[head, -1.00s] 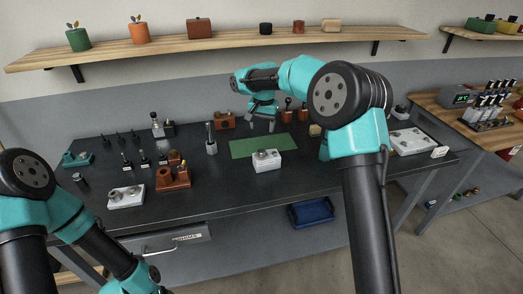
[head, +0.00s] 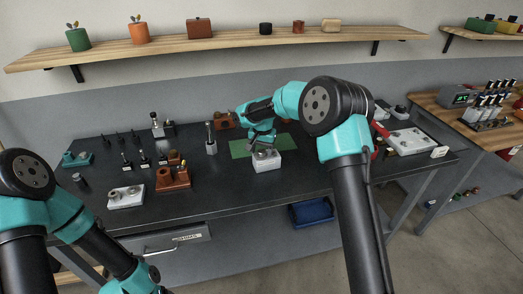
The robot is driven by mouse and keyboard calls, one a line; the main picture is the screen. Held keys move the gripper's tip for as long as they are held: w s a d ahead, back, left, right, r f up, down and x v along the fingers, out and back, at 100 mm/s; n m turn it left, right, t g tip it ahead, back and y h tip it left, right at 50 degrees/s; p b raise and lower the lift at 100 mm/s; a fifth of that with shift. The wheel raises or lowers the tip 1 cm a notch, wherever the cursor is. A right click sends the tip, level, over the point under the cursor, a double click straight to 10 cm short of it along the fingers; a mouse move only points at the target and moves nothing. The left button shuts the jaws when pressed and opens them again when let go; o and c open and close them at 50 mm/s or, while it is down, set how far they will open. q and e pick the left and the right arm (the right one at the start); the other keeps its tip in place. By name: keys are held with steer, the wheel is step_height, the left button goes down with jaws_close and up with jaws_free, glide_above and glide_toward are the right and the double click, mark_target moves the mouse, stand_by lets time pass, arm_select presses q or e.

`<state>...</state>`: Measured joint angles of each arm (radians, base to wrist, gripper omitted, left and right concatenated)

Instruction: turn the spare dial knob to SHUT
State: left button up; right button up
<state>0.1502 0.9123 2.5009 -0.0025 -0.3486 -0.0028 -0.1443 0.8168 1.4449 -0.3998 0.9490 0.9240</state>
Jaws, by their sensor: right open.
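A small white block with a grey dial knob (head: 262,154) on top sits at the front edge of the green mat (head: 240,149), mid-table. My right gripper (head: 262,146) is open and points down right at this knob; whether the fingers touch it I cannot tell. Its fingers partly hide the knob. A second white block with grey knobs (head: 126,195) sits at the table's front left. No label reading SHUT is legible, and I cannot tell from the picture which knob is called the spare. My left arm shows at lower left, its gripper out of view.
Brown wooden holders (head: 173,179) stand left of the middle block, with a metal cylinder (head: 211,140) behind. Several dark-handled tools stand at back left. A white tray (head: 410,141) lies at the right. The dark table (head: 235,188) is clear along the front middle.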

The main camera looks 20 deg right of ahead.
steer(key=c, duration=0.9)
steer(key=shift+c, duration=0.2)
